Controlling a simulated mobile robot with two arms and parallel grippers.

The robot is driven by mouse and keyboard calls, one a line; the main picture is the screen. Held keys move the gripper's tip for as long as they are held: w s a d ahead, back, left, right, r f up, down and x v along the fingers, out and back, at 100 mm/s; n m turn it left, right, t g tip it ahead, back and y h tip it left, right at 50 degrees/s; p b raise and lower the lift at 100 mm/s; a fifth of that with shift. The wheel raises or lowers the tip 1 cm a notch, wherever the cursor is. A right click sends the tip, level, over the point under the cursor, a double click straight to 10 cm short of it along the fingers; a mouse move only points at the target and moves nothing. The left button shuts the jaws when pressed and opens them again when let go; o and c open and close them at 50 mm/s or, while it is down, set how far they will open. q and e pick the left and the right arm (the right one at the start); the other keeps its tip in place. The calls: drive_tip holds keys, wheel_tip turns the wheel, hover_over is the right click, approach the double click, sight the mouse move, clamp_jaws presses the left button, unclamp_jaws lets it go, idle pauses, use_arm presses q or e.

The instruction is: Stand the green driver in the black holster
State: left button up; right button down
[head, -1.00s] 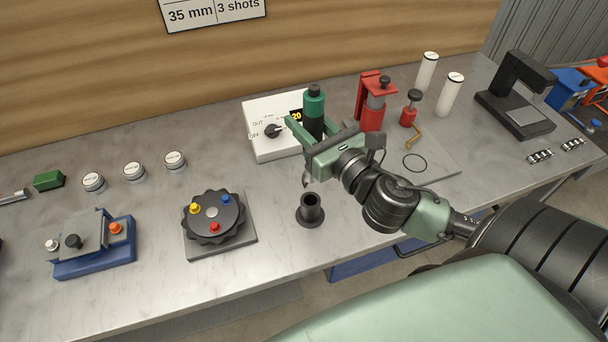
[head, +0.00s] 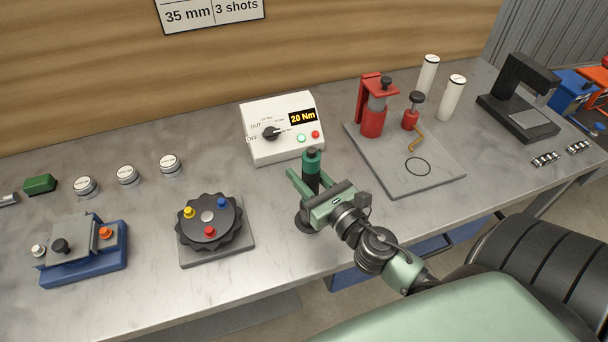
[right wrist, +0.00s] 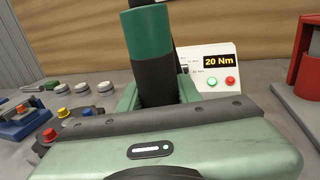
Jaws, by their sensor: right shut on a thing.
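The green driver (head: 312,162) has a green upper part and a black grip, and stands about upright in my right gripper (head: 308,186). The right gripper is shut on its black part. In the right wrist view the driver (right wrist: 148,50) rises between the fingers. The black holster (head: 304,222) is on the bench directly below the gripper, mostly hidden by it; only its base edge shows. I cannot tell whether the driver's lower end is inside the holster or just above it. My left gripper is not in view.
A white controller box (head: 262,150) reading 20 Nm stands behind the driver. A black dial fixture (head: 208,222) is to the left. A grey plate (head: 392,180) with a red press (head: 373,115) is to the right. The bench's front edge is close to the holster.

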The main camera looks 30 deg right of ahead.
drive_tip(key=shift+r, duration=0.15)
drive_tip(key=shift+f, duration=0.2)
drive_tip(key=c, duration=1)
unclamp_jaws()
drive_tip(key=shift+r, duration=0.25)
drive_tip(key=s+b, duration=0.7)
drive_tip(key=s, duration=0.5)
drive_tip(key=shift+d, duration=0.2)
